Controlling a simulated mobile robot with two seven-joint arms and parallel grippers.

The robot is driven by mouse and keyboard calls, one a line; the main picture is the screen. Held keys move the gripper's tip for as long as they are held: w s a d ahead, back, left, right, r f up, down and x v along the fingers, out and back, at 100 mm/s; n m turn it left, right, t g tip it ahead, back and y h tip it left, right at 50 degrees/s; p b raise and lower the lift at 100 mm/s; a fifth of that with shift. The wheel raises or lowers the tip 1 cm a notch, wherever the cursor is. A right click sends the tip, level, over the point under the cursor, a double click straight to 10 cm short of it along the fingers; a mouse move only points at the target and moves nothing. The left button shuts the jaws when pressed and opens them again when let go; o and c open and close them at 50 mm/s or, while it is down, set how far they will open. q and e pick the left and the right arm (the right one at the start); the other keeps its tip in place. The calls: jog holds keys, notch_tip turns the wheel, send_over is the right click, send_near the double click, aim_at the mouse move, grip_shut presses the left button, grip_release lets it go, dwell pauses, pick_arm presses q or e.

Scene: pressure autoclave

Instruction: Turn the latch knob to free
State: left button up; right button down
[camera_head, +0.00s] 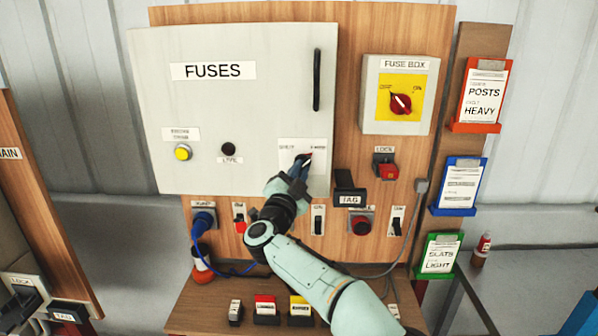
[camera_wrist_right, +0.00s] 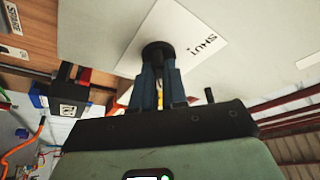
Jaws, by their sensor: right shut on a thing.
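The latch knob (camera_wrist_right: 158,50) is dark and round, on a white label plate (camera_head: 317,176) at the lower right of the grey FUSES door (camera_head: 225,110). My right gripper (camera_head: 301,167) reaches up to it from below, its fingers shut on the knob. In the right wrist view the two fingers (camera_wrist_right: 159,80) close on the knob, and the word SHUT shows on the plate beside it. The fingers hide most of the knob in the head view, so its exact angle is unclear. The door lies flat against its cabinet. My left gripper is not in view.
A black door handle (camera_head: 317,80) stands above the knob. A fuse box (camera_head: 398,95) with a red rotary switch is to the right. A black TAG holder (camera_head: 349,197) sits close beside my right wrist. Switches and a blue plug (camera_head: 204,219) line the board below.

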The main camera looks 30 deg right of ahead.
dwell(0.4)
jog(key=c, duration=1.2)
grip_release()
jog(key=shift+o, duration=0.2)
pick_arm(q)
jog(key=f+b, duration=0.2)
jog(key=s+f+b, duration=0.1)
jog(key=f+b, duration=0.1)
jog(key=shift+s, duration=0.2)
pick_arm(e)
jog(key=v, duration=1.3)
jog(key=shift+s+a, duration=0.15)
jog(key=shift+s, duration=0.05)
